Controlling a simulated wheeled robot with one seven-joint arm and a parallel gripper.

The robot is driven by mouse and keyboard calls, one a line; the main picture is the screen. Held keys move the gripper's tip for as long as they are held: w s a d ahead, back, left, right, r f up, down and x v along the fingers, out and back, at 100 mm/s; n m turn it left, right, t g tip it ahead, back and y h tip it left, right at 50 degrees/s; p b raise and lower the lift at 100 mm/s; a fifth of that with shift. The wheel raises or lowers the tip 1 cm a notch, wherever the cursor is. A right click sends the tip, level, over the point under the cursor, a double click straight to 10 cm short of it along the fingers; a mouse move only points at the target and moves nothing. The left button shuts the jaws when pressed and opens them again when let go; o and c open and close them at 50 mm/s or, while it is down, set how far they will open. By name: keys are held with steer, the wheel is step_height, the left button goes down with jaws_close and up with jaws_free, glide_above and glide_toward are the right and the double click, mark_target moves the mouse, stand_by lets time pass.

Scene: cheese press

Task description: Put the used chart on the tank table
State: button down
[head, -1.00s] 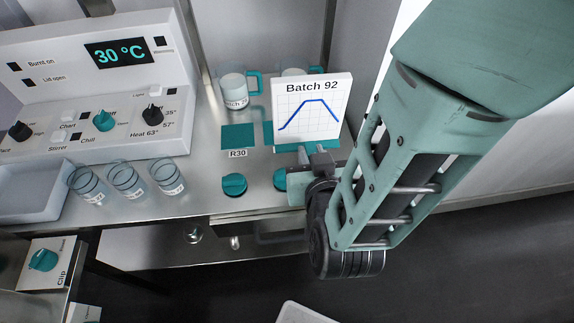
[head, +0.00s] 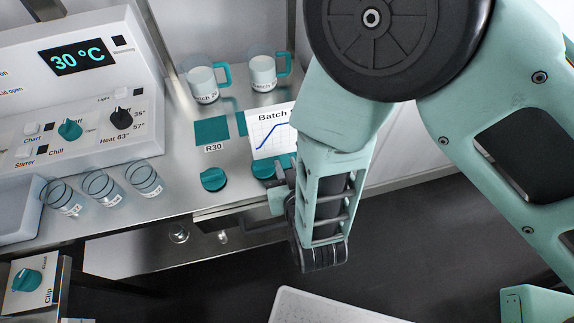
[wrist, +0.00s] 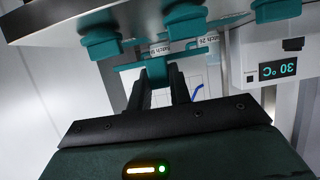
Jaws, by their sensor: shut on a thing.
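The used chart (head: 264,139) is a white card marked "Batch" with a blue curve on a grid. It stands upright on a teal base, and the arm hides its right side in the head view. In the wrist view part of the chart (wrist: 197,90) shows behind the fingers. My gripper (wrist: 162,82) is shut on a teal part at the chart's base; in the head view my gripper (head: 283,180) is at the bench's front edge. I cannot tell which surface is the tank table.
The steel bench (head: 175,190) carries a control panel (head: 85,60) reading 30 °C, a teal R30 pad (head: 212,130), two teal-handled jugs (head: 203,82), teal knobs (head: 213,179) and several clear cups (head: 143,178). A white surface (head: 320,308) shows at the bottom. Dark floor is open at right.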

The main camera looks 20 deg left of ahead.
steer(key=shift+f+b, duration=0.5)
steer(key=shift+f, duration=0.05)
steer(key=shift+f, duration=0.1)
steer(key=c, duration=1.3)
jaws_free()
steer(key=shift+r+p, duration=0.4)
steer(key=shift+r, duration=0.05)
steer(key=b+v, duration=0.1)
steer(key=v, duration=1.1)
steer(key=shift+d+r+b, duration=0.1)
steer(key=shift+r+b, duration=0.1)
steer(key=shift+b, duration=0.1)
